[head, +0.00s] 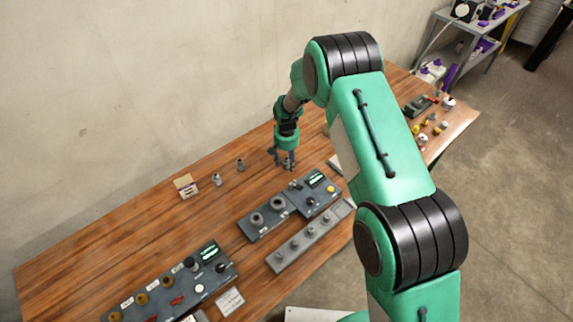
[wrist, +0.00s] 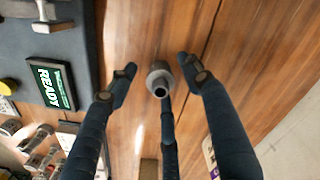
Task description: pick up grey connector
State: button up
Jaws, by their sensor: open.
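A grey connector (wrist: 160,80), a short cylinder with a dark hole in its end, shows in the wrist view on the wooden table. My gripper (wrist: 156,69) is open, with its dark blue fingers on either side of the connector and a gap on both sides. A third finger shows below it in the picture. In the head view my gripper (head: 283,162) points down close to the table, and its fingers mostly hide what is between them. Two similar small grey parts stand to its left, a nearer one (head: 240,164) and a farther one (head: 217,179).
A grey panel with a READY display (wrist: 50,83) lies close to my gripper; it also shows in the head view (head: 316,198). A long grey rail (head: 310,237) lies in front. A small open box (head: 186,187) stands left. The wall runs behind the table.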

aim_at(286, 159)
jog(key=shift+f, duration=0.5)
grip_shut()
dwell(0.3)
jog(key=shift+r+p, duration=0.35)
jog(key=shift+r, duration=4.65)
